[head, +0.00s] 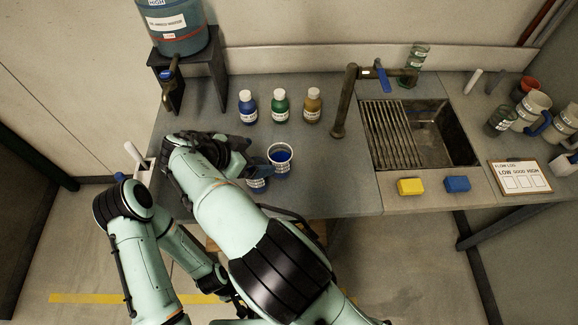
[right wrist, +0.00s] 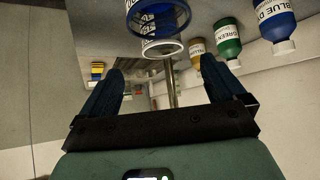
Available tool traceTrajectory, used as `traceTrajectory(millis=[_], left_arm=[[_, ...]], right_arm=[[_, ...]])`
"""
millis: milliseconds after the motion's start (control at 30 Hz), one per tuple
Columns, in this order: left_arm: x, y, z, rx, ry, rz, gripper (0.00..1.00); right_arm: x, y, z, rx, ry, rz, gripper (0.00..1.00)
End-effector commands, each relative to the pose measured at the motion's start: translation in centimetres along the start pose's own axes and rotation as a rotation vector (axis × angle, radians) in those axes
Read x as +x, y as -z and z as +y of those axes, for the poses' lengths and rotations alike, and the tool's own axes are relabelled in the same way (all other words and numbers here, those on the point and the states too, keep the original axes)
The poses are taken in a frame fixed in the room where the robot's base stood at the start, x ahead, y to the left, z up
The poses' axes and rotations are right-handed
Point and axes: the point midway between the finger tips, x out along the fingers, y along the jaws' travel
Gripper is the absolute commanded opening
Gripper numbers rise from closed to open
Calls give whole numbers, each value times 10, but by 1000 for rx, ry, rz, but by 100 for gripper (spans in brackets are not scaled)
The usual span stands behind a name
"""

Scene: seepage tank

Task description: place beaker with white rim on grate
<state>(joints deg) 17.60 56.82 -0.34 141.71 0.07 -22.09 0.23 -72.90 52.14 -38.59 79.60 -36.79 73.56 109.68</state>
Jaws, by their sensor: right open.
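The beaker with the white rim (head: 281,163) stands on the counter with blue inside it. In the right wrist view this beaker (right wrist: 162,49) shows beyond the fingertips. A second beaker (head: 257,185) stands close by at its lower left, partly hidden by my gripper. In the right wrist view it shows a blue rim (right wrist: 152,30). My right gripper (head: 257,158) is open and empty, just left of the white-rimmed beaker; its fingers (right wrist: 163,82) are wide apart. The grate (head: 388,133) lies over the left part of the sink, bare.
Blue, green and yellow bottles (head: 281,106) stand behind the beakers. A faucet (head: 343,105) rises between them and the grate. Yellow and blue sponges (head: 411,187) lie in front of the sink. A tank stand (head: 190,75) is at the left. Mugs (head: 530,110) stand right.

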Motion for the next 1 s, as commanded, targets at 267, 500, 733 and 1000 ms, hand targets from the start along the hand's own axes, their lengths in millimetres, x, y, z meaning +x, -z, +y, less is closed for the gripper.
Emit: traceTrajectory(millis=[267,500,733,1000], left_arm=[[-3,2,2,1,-1,3,43],[-6,3,3,2,-1,5,43],[-19,10,10,5,-5,15,43],[-20,11,11,6,-6,16,43]], right_arm=[[54,2,1,-2,-5,-2,97],[72,2,1,-3,-4,-2,97],[104,10,0,-2,-5,-2,97],[120,7,0,-3,-2,-5,97]])
